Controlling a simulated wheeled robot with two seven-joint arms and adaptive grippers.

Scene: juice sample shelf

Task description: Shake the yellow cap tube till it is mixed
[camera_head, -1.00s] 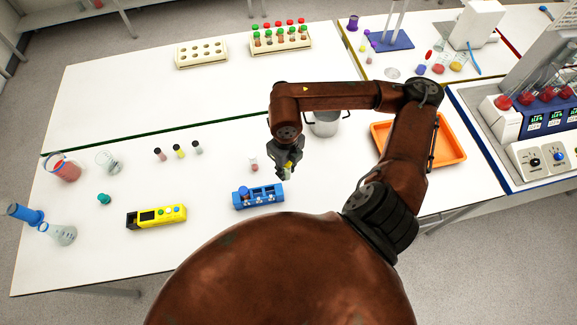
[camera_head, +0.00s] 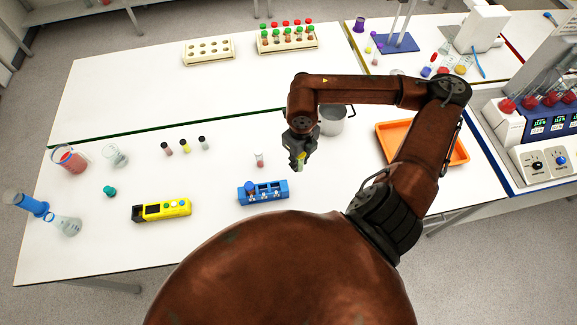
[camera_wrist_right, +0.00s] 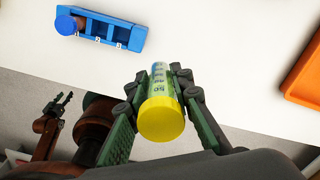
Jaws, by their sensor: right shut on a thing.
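The yellow cap tube (camera_wrist_right: 160,108) is between the fingers of my right gripper (camera_wrist_right: 158,95) in the right wrist view. Its yellow cap faces the camera. Its clear, marked body shows blue toward the far end and yellow-green nearer the cap; how even the contents are is hard to tell. In the head view my right gripper (camera_head: 300,158) holds the tube above the table, right of the blue rack (camera_head: 270,198). My left gripper (camera_wrist_right: 58,106) shows small in the wrist view, empty with its fingers apart; it is not in the head view.
The blue rack holds a blue-capped tube (camera_head: 250,187) at its left end. A small tube (camera_head: 259,159) stands behind the rack. A metal beaker (camera_head: 333,122) and an orange tray (camera_head: 394,133) are to the right.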

